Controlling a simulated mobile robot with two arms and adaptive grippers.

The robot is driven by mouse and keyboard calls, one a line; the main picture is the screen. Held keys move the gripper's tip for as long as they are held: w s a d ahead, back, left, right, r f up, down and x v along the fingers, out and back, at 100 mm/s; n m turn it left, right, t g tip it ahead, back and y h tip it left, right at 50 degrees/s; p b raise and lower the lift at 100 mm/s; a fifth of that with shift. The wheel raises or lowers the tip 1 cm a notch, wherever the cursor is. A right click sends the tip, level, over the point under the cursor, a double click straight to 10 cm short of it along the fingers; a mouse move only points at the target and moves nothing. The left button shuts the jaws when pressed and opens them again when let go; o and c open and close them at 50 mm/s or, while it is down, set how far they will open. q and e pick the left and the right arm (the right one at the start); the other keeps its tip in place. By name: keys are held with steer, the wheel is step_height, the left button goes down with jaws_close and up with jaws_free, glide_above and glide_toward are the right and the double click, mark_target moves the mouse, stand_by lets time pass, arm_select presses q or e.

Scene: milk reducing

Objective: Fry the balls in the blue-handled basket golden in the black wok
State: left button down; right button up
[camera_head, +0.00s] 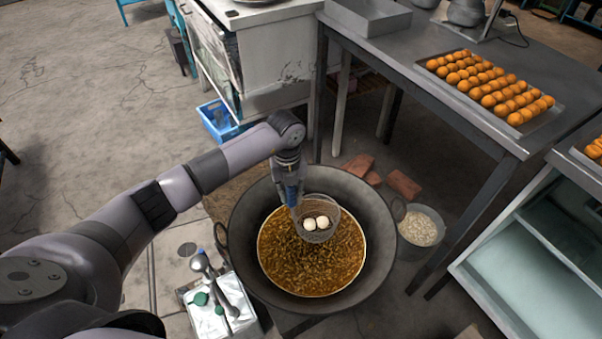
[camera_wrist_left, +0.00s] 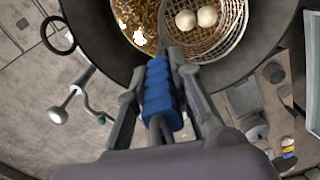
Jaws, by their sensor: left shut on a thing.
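The black wok (camera_head: 375,262) holds bubbling brown oil (camera_head: 300,275). The wire basket (camera_head: 329,233) is over the oil at the far side of the wok, with two pale whitish balls (camera_head: 315,222) in it. I cannot tell whether the basket's bottom touches the oil. My left gripper (camera_head: 290,193) is above the wok's far left part, shut on the basket's blue handle. In the left wrist view the blue handle (camera_wrist_left: 158,95) lies between the fingers, and the basket (camera_wrist_left: 236,32) with the pale balls (camera_wrist_left: 197,18) is ahead of them. My right gripper is not in view.
A metal table (camera_head: 440,85) at the back right bears a tray of golden balls (camera_head: 490,85). A bucket (camera_head: 420,230) of pale pieces stands right of the wok. Bricks (camera_head: 403,184) lie behind it. A metal box with a ladle (camera_head: 203,264) is at the left.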

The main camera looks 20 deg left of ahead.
arm_select(q)
steer(key=shift+w+r, duration=0.1)
steer(key=shift+w, duration=0.15)
step_height(320, 180, down, 2)
steer(key=shift+s+f+b, duration=0.15)
steer(key=shift+f+b, duration=0.1)
steer(key=shift+b, duration=0.8)
step_height(320, 180, down, 20)
steer(key=b, duration=1.5)
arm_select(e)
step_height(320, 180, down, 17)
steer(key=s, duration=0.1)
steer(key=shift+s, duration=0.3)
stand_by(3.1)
